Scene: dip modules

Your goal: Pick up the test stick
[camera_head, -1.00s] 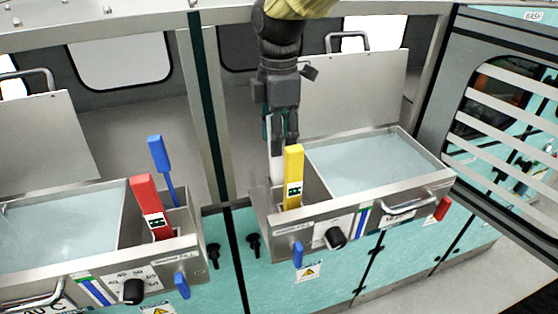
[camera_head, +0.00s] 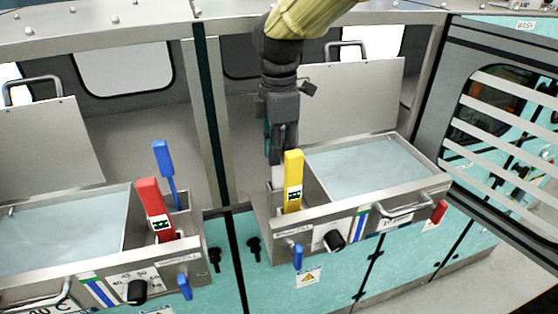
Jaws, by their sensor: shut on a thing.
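A pale upright piece (camera_head: 278,174), which looks like the test stick, stands in the narrow left compartment of the right basin. Only a short part of it shows below my fingers. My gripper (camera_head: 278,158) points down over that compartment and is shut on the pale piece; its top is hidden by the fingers. A yellow handle (camera_head: 293,180) with a dark label stands upright just to the right and in front of my fingertips. I cannot tell if my gripper touches it.
The right basin (camera_head: 365,218) holds clear liquid, with a raised lid (camera_head: 350,100) behind. The left basin (camera_head: 20,275) has a red handle (camera_head: 152,210) and a blue paddle (camera_head: 163,160) in its side compartment. A dark post (camera_head: 207,110) stands left of my arm.

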